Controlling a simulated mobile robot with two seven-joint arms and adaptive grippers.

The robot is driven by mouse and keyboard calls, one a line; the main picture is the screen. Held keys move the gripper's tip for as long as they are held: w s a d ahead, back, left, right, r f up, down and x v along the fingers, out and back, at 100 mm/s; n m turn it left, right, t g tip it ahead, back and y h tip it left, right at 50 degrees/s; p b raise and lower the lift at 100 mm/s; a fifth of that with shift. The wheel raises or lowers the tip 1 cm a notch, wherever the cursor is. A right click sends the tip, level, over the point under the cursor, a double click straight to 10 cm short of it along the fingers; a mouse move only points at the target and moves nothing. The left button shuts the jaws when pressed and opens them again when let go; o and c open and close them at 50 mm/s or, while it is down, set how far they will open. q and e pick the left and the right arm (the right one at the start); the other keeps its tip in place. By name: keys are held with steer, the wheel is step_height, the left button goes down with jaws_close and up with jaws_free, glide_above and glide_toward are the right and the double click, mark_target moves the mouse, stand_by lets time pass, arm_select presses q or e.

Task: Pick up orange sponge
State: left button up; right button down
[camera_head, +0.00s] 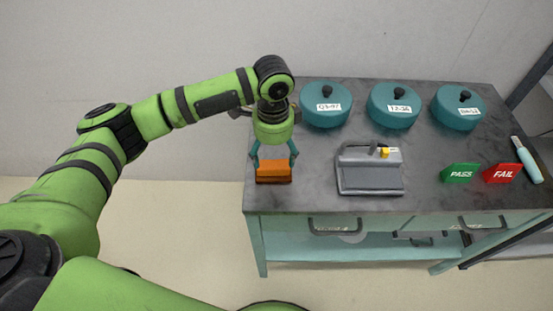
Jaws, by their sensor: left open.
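The orange sponge (274,170) lies at the front left of the dark cart top (310,190), near its edge. It looks like a block with a darker front face. My left gripper (274,157) comes down from above over the sponge. Its teal fingers are spread open, one to each side of the sponge's upper part. I cannot tell whether they touch it. My right gripper is not in view.
Three teal lidded pots (326,104) with labels stand along the back. A grey metal device (369,171) sits right of the sponge. Green PASS (461,173) and red FAIL (502,173) signs and a teal-handled tool (528,160) are at the right.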

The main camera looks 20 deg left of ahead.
mark_target(275, 167)
arm_select(q)
steer(key=f, duration=0.1)
steer(key=f+p, duration=0.1)
steer(key=f, duration=0.1)
steer(key=shift+s+d+f, duration=0.1)
steer(key=shift+s+d, duration=0.1)
steer(key=shift+s, duration=0.2)
step_height(275, 167, down, 2)
steer(key=shift+w, duration=0.15)
steer(key=shift+f, duration=0.2)
steer(key=c, duration=1.2)
steer(key=shift+r, duration=0.1)
steer(key=shift+c, duration=0.4)
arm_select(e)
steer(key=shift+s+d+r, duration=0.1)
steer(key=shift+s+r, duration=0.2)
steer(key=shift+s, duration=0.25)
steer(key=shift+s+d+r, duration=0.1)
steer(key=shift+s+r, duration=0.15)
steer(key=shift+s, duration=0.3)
